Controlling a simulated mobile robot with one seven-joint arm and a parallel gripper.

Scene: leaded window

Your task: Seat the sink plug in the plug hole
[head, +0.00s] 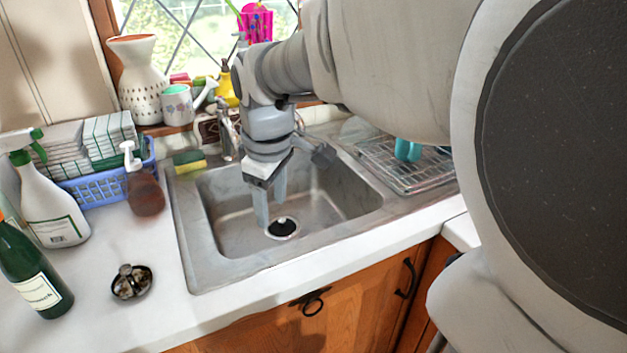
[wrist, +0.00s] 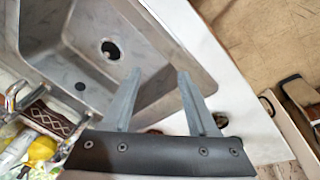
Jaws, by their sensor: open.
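The sink plug (head: 131,283) appears to be the round, dark-rimmed piece with a metal knob, lying on the white counter left of the sink. In the wrist view a dark piece (wrist: 220,119), probably the plug, is partly hidden behind a finger. The plug hole (head: 283,228) is a dark opening with a pale ring in the sink floor; it also shows in the wrist view (wrist: 110,50). My gripper (head: 270,212) points down over the sink, open, with nothing between its fingers (wrist: 159,72). In the head view its fingertips appear near the hole; their exact height is unclear.
The steel sink (head: 182,245) has a tap (head: 226,132) behind it and a sponge (head: 189,162) at its back-left corner. A soap bottle (head: 143,190), spray bottle (head: 50,205) and green bottle (head: 30,270) stand left. A wire rack (head: 415,175) is right. Counter around the plug is clear.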

